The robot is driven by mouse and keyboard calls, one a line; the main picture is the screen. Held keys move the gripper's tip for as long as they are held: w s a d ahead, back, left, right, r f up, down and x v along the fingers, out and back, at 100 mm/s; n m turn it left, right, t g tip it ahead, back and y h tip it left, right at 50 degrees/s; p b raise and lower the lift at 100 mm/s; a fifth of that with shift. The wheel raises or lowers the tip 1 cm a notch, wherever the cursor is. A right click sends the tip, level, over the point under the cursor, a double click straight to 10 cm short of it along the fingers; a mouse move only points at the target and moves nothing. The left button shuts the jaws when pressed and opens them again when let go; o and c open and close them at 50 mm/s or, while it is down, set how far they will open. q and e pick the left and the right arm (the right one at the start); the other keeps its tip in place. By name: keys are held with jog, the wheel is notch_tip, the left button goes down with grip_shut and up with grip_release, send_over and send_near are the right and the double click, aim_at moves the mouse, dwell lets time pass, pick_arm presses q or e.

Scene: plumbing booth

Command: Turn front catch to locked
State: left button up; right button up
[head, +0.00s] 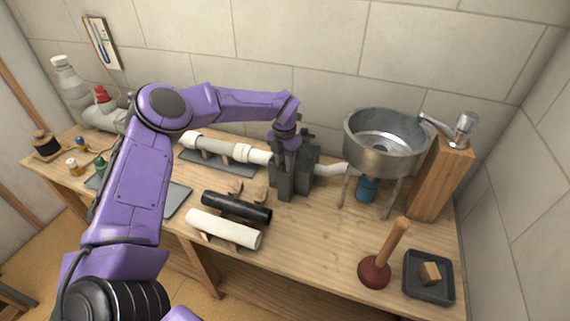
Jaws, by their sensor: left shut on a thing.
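A dark grey clamp block (303,182) stands upright on the bench in the middle, around the end of a white pipe (226,148). My left gripper (288,158) reaches down at the near side of this block and is shut on a small part there, which I take to be the front catch. The catch itself is mostly hidden by the gripper, and its angle cannot be made out. My right gripper is not in view.
A steel basin (386,142) with a tap stands right of the block. A black pipe (237,207) and a white pipe piece (222,229) lie in front. A plunger (376,271) and a dark tray (429,290) are at the right front. Bottles stand at the far left.

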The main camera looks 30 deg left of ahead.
aim_at(284, 163)
pick_arm(q)
jog(key=m, duration=0.4)
jog(key=shift+a, duration=0.1)
jog(key=m, duration=0.4)
jog(key=shift+r+m, duration=0.1)
jog(key=shift+m, duration=0.2)
jog(key=shift+w, duration=0.1)
jog(key=o, duration=1.1)
jog(key=shift+c, duration=0.2)
jog(key=shift+r, duration=0.3)
notch_tip(284, 163, up, 10)
jog(key=b, duration=0.2)
jog(key=shift+a, duration=0.15)
jog(key=shift+f, duration=0.1)
